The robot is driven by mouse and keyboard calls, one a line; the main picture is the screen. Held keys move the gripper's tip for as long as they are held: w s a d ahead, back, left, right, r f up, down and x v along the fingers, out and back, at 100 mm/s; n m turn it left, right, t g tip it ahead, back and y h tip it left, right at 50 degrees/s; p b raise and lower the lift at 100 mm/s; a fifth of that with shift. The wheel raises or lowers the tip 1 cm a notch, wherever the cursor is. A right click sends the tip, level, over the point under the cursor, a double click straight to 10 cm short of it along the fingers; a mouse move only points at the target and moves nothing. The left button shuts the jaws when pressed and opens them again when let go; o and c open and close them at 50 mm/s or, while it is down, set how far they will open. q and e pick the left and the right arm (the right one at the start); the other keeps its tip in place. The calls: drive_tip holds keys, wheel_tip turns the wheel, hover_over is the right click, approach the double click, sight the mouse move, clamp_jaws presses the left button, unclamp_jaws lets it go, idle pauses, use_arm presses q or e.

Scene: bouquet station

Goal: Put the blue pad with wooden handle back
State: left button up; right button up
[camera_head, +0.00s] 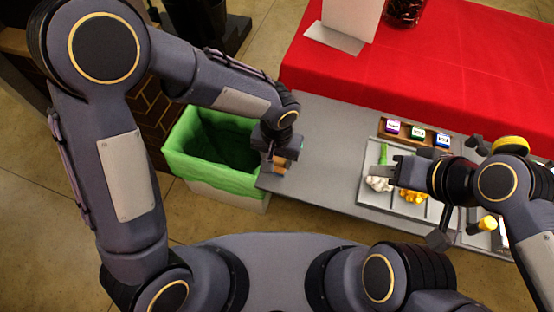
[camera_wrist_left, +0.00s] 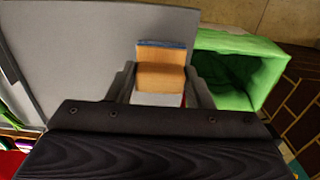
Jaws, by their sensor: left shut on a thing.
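The blue pad with wooden handle is in my left gripper (camera_head: 276,160). In the left wrist view its tan wooden handle (camera_wrist_left: 161,76) sits between the two fingers, and a thin blue edge (camera_wrist_left: 162,43) shows at its far end. In the head view a bit of the wood (camera_head: 280,163) shows under the gripper, at the left end of the grey table. Most of the blue pad is hidden. Whether it touches the table is unclear. My right gripper (camera_head: 382,173) is over the flower tray; its finger gap is not clear.
A bin with a green liner (camera_head: 185,160) stands just left of the grey table (camera_head: 325,145). The tray (camera_head: 375,199) holds white and orange flowers. A wooden rack (camera_head: 430,134) with small coloured boxes lies behind it. The table's left part is clear. A red-covered table (camera_head: 450,70) is behind.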

sight(277, 158)
use_arm(q)
drive_tip(key=shift+f, duration=1.15)
drive_tip(key=shift+f+b, duration=0.25)
drive_tip(key=shift+b, duration=0.05)
drive_tip(key=o, duration=0.9)
drive_tip(key=shift+r, duration=0.1)
drive_tip(key=shift+o, duration=0.2)
wheel_tip(277, 158, up, 12)
drive_tip(key=shift+r, duration=0.2)
